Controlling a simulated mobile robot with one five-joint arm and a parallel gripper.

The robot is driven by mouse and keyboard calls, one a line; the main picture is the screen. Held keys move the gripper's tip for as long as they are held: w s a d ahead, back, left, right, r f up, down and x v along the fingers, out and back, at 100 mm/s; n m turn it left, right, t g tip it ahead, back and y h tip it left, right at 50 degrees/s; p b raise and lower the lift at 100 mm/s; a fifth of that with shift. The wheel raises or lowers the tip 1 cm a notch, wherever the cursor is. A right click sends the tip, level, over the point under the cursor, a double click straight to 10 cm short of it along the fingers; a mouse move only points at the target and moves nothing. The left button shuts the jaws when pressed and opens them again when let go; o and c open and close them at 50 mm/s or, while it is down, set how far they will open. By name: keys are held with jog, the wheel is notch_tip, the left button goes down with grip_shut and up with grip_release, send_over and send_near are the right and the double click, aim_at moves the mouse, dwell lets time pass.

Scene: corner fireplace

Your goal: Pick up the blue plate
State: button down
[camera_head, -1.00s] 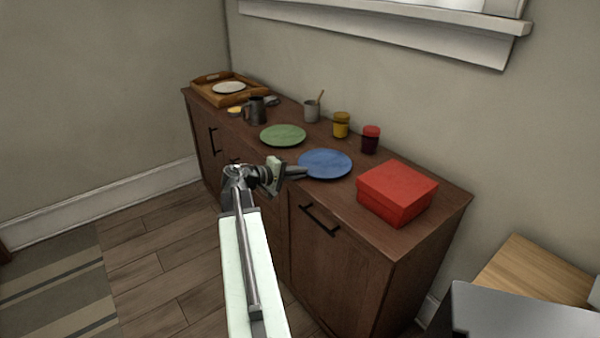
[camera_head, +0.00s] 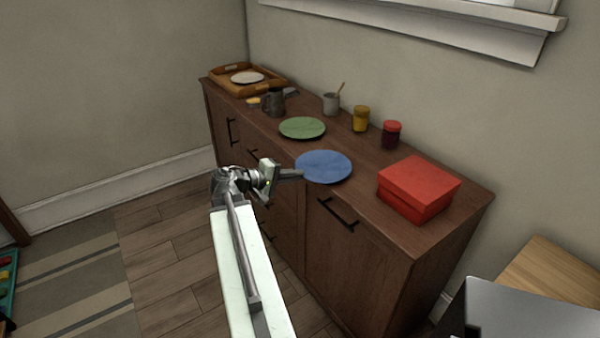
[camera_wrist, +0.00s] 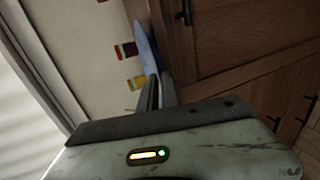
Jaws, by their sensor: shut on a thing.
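The blue plate (camera_head: 324,167) is at the front edge of the wooden sideboard's top, its left rim overlapping that edge in the head view. My gripper (camera_head: 294,174) is shut on its left rim. In the wrist view the blue plate (camera_wrist: 142,42) shows nearly edge-on beyond the dark fingers of my gripper (camera_wrist: 155,92). It looks slightly raised, but I cannot tell for sure whether it is clear of the top.
On the sideboard (camera_head: 365,205), a green plate (camera_head: 302,128) lies behind the blue one. A red box (camera_head: 418,188) stands to the right. A yellow jar (camera_head: 361,119), dark red jar (camera_head: 391,134), grey cup (camera_head: 331,104), dark mug (camera_head: 273,102) and wooden tray (camera_head: 270,90) stand behind.

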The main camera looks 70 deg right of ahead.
jog(key=shift+w+a, duration=0.1)
jog(key=c, duration=1.5)
grip_release()
jog(key=p+v, duration=0.2)
jog(key=v, duration=0.5)
jog(key=shift+w+a+r, duration=0.15)
jog(key=shift+w+a, duration=0.05)
jog(key=shift+a, duration=0.1)
